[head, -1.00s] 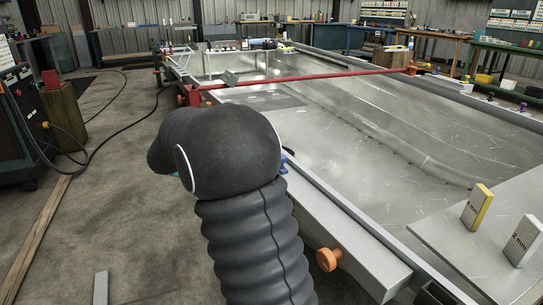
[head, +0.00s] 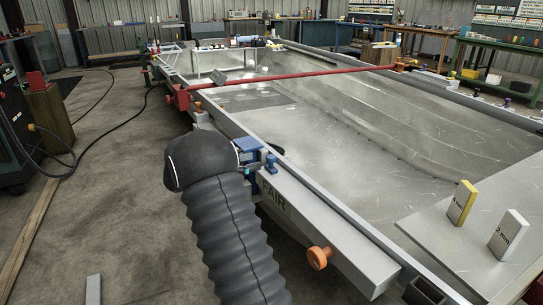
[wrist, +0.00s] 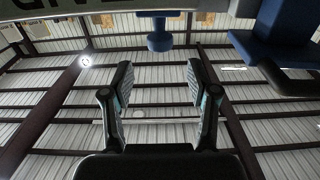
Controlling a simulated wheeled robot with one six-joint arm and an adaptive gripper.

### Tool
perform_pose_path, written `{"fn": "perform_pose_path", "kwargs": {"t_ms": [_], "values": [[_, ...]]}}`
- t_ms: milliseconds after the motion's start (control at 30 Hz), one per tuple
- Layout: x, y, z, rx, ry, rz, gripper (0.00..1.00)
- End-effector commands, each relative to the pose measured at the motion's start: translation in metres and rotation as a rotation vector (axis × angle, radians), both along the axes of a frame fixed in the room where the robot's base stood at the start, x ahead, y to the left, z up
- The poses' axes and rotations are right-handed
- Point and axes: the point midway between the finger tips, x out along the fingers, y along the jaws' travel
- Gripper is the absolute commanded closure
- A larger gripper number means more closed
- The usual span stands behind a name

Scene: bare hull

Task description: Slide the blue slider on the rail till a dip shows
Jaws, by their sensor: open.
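The blue slider (head: 249,151) sits on the grey rail (head: 330,233) along the near side of the metal hull, beside the end of my arm. In the wrist view a blue knob (wrist: 159,36) hangs at the top centre, beyond the fingertips, and a larger blue block (wrist: 282,30) is at the upper right. My gripper (wrist: 160,80) is open and empty, with its two fingers apart below the knob. In the head view my arm's dark end hides my gripper and part of the slider. I see no clear dip mark.
A red bar (head: 290,76) crosses the hull (head: 400,170). An orange knob (head: 319,257) sticks out from the rail. A yellow-edged block (head: 461,203) and a "2 mm" block (head: 508,235) stand on the plate at right. The floor at left is mostly clear.

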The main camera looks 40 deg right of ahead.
Motion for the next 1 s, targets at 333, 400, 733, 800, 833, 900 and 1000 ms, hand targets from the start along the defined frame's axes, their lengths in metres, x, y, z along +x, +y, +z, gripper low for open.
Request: {"fn": "perform_pose_path", "kwargs": {"t_ms": [333,400,733,800,833,900,1000], "values": [[-0.014,-0.057,0.001,0.000,0.000,-0.002,0.41],[-0.016,-0.064,0.001,0.000,0.001,-0.002,0.41],[-0.018,-0.074,0.000,0.000,0.001,0.001,0.41],[-0.018,-0.074,0.000,0.000,0.001,0.001,0.41],[-0.018,-0.074,0.000,0.000,0.001,0.001,0.41],[-0.018,-0.074,0.000,0.000,0.001,0.001,0.51],[-0.018,-0.074,0.000,0.000,0.000,0.001,0.76]]}}
